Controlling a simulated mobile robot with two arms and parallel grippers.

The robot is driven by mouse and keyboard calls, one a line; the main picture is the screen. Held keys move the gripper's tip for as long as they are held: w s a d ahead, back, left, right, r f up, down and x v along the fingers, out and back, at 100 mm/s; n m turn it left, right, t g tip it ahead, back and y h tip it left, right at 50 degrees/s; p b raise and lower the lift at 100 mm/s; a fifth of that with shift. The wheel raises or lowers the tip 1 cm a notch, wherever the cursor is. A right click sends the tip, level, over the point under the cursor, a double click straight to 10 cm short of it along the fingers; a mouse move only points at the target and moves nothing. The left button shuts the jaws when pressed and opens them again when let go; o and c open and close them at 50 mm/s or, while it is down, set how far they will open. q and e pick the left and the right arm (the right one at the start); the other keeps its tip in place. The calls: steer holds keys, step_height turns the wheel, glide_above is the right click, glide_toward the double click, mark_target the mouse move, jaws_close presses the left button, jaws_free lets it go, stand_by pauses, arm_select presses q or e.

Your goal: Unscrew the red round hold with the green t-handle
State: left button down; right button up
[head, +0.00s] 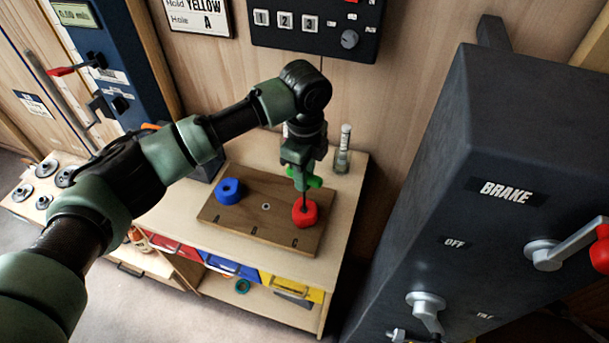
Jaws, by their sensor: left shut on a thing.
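The red round hold (304,214) sits on the wooden board (254,238) at its right end, by the letter C. The green t-handle (309,180) stands upright above it, its thin shaft reaching down to the hold's middle. My left gripper (301,165) points down and is shut on the green t-handle. Its fingertips are partly hidden by the gripper body and the handle. I cannot tell how deep the shaft sits in the hold. My right gripper is not in view.
A blue round hold (229,190) is at the board's left, with a bare hole (266,206) in the middle. A glass bottle (343,148) stands behind on the bench (343,191). A dark brake cabinet (470,230) with levers fills the right. Weight discs lie at the left.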

arm_select(q)
steer(key=m+p, duration=0.1)
steer(key=m, duration=0.3)
steer(key=shift+s+r, duration=0.1)
steer(key=shift+r, duration=0.1)
steer(key=m+p, duration=0.1)
steer(key=m, duration=0.5)
steer(key=shift+f, duration=0.1)
steer(key=m, duration=0.5)
steer(key=shift+m+p, duration=0.3)
steer(key=shift+p, duration=0.1)
steer(key=m, duration=0.5)
steer(key=shift+f+m, duration=0.1)
steer(key=shift+m, duration=0.3)
steer(key=shift+r+p, duration=0.85)
steer(key=shift+r, duration=0.25)
steer(key=c, duration=2.1)
jaws_free()
steer(key=shift+f, duration=0.1)
jaws_close()
steer(key=shift+f, duration=0.1)
